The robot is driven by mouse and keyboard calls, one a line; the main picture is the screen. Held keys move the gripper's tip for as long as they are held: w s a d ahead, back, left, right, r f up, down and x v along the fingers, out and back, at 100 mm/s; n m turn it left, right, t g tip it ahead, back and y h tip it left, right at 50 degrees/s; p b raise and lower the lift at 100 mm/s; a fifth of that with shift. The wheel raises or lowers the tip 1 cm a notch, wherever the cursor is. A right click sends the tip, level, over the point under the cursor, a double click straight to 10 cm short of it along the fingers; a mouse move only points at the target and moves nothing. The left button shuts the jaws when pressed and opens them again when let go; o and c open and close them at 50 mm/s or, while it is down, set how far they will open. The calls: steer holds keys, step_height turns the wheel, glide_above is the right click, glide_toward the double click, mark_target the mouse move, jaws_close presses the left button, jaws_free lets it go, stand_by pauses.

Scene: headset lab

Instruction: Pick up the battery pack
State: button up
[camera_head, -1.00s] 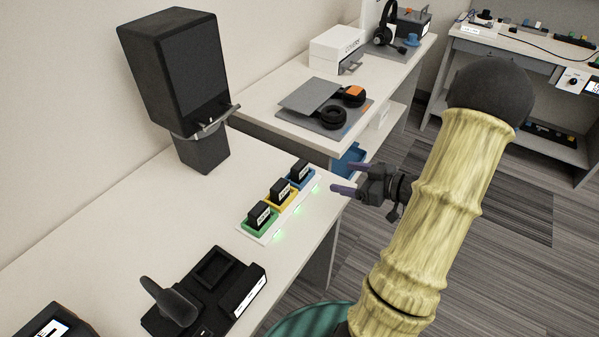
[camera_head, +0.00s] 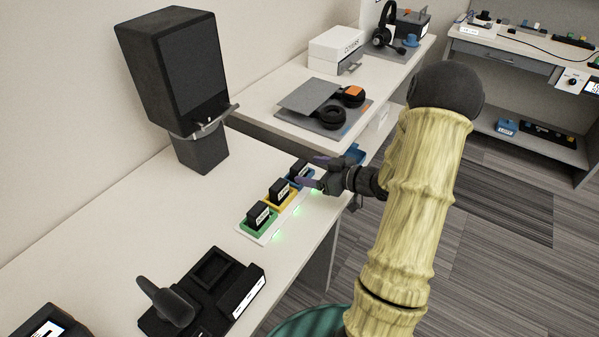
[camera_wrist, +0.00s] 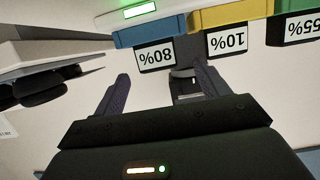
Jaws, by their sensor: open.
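Three black battery packs stand in a white charging strip (camera_head: 246,232) on the near table. The pack in the blue slot (camera_head: 300,168) reads 80% in the wrist view (camera_wrist: 155,55). The pack in the yellow slot (camera_head: 279,189) reads 10% (camera_wrist: 227,42). The pack in the green slot (camera_head: 259,216) reads 55% (camera_wrist: 303,28). My gripper (camera_head: 311,171) is open and empty at the blue-slot end of the strip. In the wrist view its fingers (camera_wrist: 161,74) are spread, with the 80% label ahead between them. Whether a finger touches a pack cannot be told.
A tall black device (camera_head: 180,75) stands behind the strip. A black dock (camera_head: 215,285) is nearer on the same table. A farther table holds a grey mat with headphone parts (camera_head: 332,117) and a white box (camera_head: 335,46). The tabletop left of the strip is clear.

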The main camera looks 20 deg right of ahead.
mark_target(303, 167)
steer(key=shift+x, duration=2.6)
steer(key=shift+w+d, duration=0.1)
steer(key=shift+w, duration=0.1)
steer(key=shift+s, duration=0.1)
steer(key=shift+c, duration=0.4)
steer(key=c, duration=1)
